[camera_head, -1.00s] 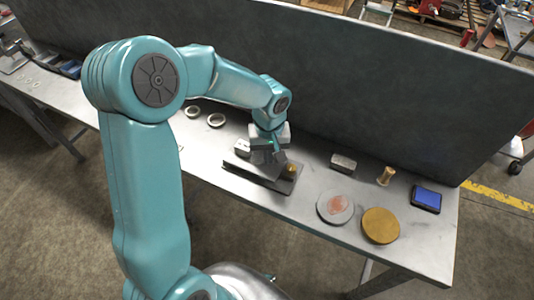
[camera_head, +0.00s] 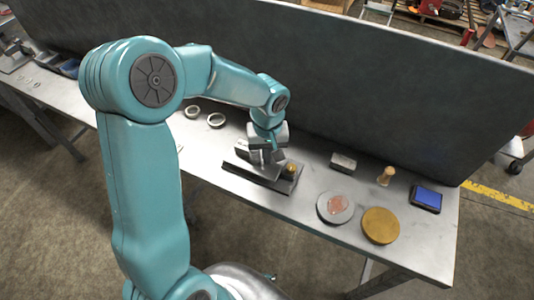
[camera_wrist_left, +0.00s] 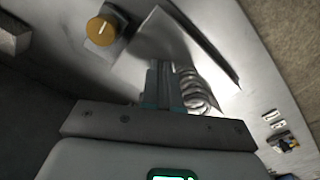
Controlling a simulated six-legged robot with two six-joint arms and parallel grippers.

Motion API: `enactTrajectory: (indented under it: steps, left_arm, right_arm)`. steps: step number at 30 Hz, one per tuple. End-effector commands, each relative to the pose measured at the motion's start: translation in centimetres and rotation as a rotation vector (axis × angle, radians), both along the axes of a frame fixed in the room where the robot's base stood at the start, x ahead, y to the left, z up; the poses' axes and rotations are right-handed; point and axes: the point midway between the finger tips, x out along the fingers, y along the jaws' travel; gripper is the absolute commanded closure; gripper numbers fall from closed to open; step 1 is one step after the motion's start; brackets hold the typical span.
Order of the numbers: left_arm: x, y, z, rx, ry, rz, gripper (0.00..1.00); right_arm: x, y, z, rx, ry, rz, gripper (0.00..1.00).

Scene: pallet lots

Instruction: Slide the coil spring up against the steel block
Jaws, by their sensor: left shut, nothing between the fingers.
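The coil spring (camera_wrist_left: 195,90) shows in the left wrist view as bright wire loops, close beside the right side of my fingers; in the head view a small silvery shape (camera_head: 243,147) left of the gripper appears to be it. My left gripper (camera_head: 267,157) is shut and empty, pointing down over a low dark plate (camera_head: 238,166); its fingers (camera_wrist_left: 163,82) also show in the wrist view. A grey steel block (camera_head: 342,162) lies on the bench to the right; whether the task means this one I cannot tell. My right gripper is not in view.
A brass knob (camera_head: 291,169) stands at the plate's right end. Farther right are a grey disc with a pinkish patch (camera_head: 335,206), a brass disc (camera_head: 380,225), a small tan post (camera_head: 386,176) and a blue pad (camera_head: 426,198). A grey panel (camera_head: 330,85) backs the bench.

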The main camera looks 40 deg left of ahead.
Motion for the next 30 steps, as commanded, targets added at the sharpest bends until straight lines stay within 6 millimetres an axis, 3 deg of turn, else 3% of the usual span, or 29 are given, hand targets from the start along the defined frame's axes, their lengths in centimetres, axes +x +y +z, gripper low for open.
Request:
enactTrajectory:
  steps: [17,30]
  left_arm:
    - [0.2,-0.8,0.1,0.0,0.0,0.001,1.0]
    - [0.2,-0.8,3.8,0.0,0.0,0.0,1.0]
  right_arm:
    - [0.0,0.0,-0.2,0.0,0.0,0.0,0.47]
    - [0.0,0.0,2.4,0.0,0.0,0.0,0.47]
